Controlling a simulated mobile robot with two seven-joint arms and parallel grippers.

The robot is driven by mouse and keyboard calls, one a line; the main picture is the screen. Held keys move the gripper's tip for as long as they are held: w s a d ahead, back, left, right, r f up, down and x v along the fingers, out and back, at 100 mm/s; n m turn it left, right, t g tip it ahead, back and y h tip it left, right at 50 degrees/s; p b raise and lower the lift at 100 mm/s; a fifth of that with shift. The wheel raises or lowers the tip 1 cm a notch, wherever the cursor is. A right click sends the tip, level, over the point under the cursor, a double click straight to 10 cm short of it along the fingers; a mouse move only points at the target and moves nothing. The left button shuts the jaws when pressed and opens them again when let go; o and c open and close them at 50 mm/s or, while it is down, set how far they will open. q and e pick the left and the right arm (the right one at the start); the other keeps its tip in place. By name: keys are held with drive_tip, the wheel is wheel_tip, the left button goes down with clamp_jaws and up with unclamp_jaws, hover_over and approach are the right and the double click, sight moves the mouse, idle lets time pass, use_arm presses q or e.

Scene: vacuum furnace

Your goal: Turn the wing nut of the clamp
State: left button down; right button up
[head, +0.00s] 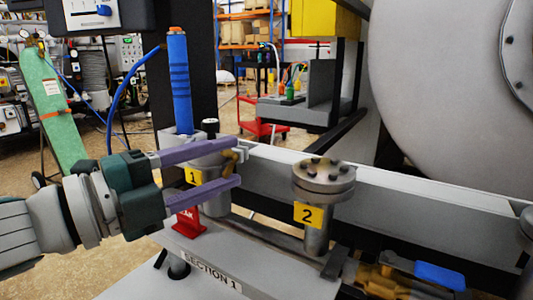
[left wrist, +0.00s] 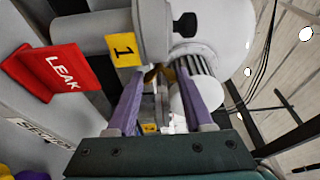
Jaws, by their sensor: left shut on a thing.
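My left gripper (head: 236,161) reaches in from the left, with two purple fingers at the pipe stub marked 1. Its fingers are shut on the small brass wing nut (head: 230,159), one finger on each side of it. The clamp (head: 207,150) is a grey metal ring around the top of that stub, partly hidden by the upper finger. In the left wrist view the wing nut (left wrist: 157,74) shows between the fingertips of my left gripper (left wrist: 159,77), beside the grey clamp body. My right gripper is in neither view.
A red LEAK sign (head: 187,222) stands just below the fingers. A second flanged stub (head: 323,178) marked 2 stands to the right. A blue cylinder (head: 178,85) rises behind the clamp. A brass valve with a blue handle (head: 440,276) lies at lower right.

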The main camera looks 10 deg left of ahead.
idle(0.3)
use_arm(q)
drive_tip(key=shift+c, duration=1.4)
unclamp_jaws()
drive_tip(key=v, duration=1)
drive_tip(key=shift+r, duration=0.15)
